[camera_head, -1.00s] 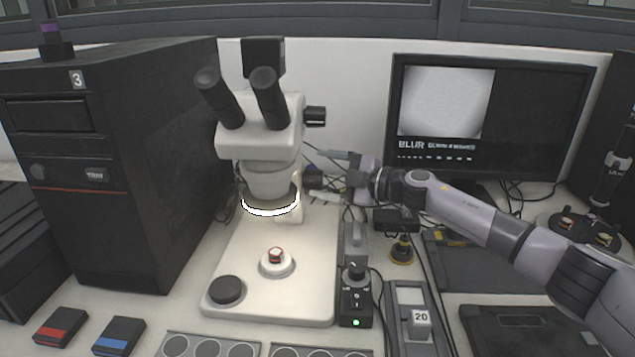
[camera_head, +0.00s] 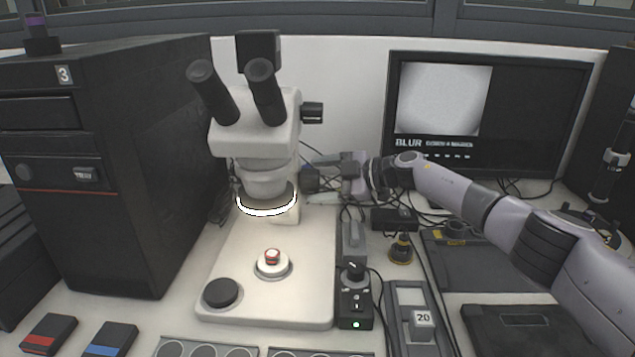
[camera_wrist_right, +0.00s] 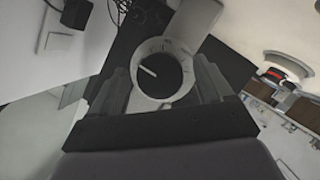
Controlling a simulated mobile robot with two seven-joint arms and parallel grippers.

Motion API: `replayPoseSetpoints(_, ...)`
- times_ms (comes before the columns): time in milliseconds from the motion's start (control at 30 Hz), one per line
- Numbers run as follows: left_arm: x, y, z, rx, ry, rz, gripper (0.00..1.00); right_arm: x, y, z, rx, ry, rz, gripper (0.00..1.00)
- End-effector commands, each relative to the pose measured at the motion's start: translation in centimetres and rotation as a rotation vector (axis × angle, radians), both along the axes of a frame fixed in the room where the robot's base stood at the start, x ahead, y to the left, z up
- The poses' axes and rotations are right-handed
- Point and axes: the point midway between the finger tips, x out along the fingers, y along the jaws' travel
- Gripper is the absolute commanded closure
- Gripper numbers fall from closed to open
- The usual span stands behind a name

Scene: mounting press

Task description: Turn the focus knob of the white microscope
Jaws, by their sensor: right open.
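The white microscope (camera_head: 256,140) stands left of centre, with a lit ring under its lens. Its black focus knob (camera_head: 310,180) is on the right side of the column, partly hidden by my fingers. My right gripper (camera_head: 321,179) comes in from the right, open, with one finger above the knob and one below. In the right wrist view the dark knob face (camera_wrist_right: 163,74) has a white line and a pale marked ring. It lies between the open fingers of my right gripper (camera_wrist_right: 163,82). Contact cannot be told. My left gripper is not in view.
A black control box (camera_head: 355,300) and cables lie right of the microscope base. A mounted sample (camera_head: 272,262) sits on the base. A large dark cabinet (camera_head: 110,170) stands at the left.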

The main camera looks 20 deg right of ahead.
Motion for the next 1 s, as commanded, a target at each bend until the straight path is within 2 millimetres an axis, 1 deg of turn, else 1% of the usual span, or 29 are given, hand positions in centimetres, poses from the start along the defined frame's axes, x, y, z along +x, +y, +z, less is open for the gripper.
replayPoseSetpoints(133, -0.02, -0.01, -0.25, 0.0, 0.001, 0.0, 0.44, 0.5, 0.7, -0.31, 0.0, 0.0, 0.001, 0.2)
replayPoseSetpoints(500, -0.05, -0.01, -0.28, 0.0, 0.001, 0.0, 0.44, 0.68, 0.93, -0.35, 0.0, 0.0, 0.002, 0.2)
replayPoseSetpoints(533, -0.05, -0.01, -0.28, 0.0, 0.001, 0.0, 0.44, 0.67, 0.92, -0.34, 0.0, 0.0, 0.002, 0.27)
replayPoseSetpoints(567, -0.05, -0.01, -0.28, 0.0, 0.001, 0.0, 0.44, 0.67, 0.92, -0.34, 0.0, 0.0, 0.002, 0.37)
replayPoseSetpoints(600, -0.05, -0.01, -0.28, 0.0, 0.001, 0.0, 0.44, 0.68, 0.92, -0.35, 0.0, 0.0, 0.002, 0.5)
replayPoseSetpoints(667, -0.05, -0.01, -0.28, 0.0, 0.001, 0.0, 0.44, 0.67, 0.91, -0.35, 0.0, 0.0, 0.002, 0.69)
replayPoseSetpoints(700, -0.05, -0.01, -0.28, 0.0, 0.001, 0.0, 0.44, 0.67, 0.9, -0.35, -0.001, 0.0, 0.001, 0.76)
replayPoseSetpoints(1000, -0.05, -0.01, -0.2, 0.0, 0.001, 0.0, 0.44, 0.64, 0.89, -0.4, -0.012, -0.029, 0.001, 0.76)
